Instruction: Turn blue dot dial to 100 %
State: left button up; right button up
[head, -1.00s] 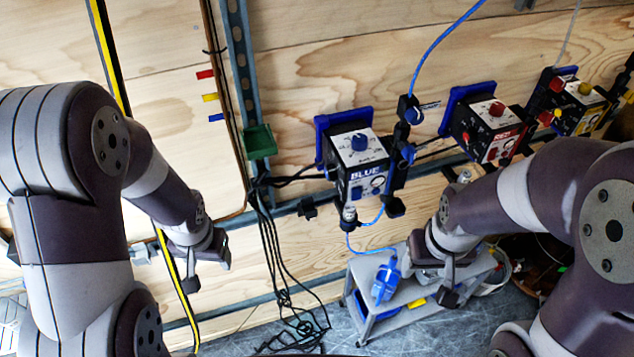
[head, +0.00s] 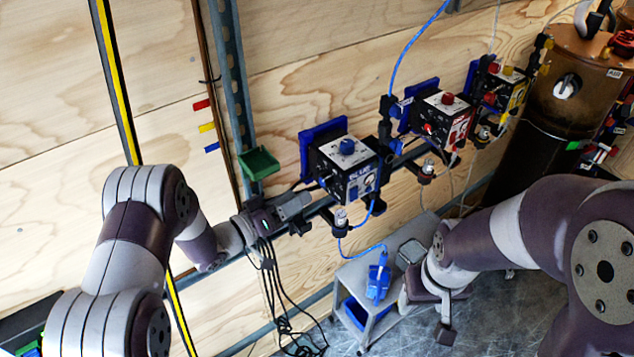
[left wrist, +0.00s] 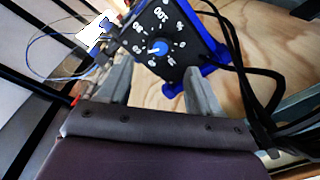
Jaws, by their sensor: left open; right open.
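The box labelled BLUE (head: 350,187) hangs on the wall rail, with a blue knob (head: 347,146) on its pale top plate. In the left wrist view a small blue-centred dial (left wrist: 158,47) sits on a dark face with a ring of printed numbers, "100" at its top. Its pointer is too small to read surely. My left gripper (head: 303,206) is open, left of the BLUE box and apart from it. In the left wrist view its fingers (left wrist: 156,80) stand below the dial, one to each side, with nothing between them. My right gripper (head: 443,315) is open and empty, low beside the grey cart.
Red (head: 440,116) and yellow (head: 500,88) boxes line the rail at right, before a copper tank (head: 575,70). A green tray (head: 259,163) and black cables (head: 275,300) are near my left gripper. A grey cart (head: 350,280) stands below.

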aim_at(322, 181)
pick_arm(q)
jog(key=p+x, duration=0.1)
jog(key=x, duration=0.5)
jog(key=shift+w+d+r, duration=0.1)
jog(key=shift+r, duration=0.05)
jog(key=shift+w+d, duration=0.25)
jog(key=shift+d, duration=0.05)
jog(key=shift+s+a, duration=0.1)
jog(key=shift+a, duration=0.1)
jog(key=c, duration=1.1)
jog(key=shift+o, duration=0.3)
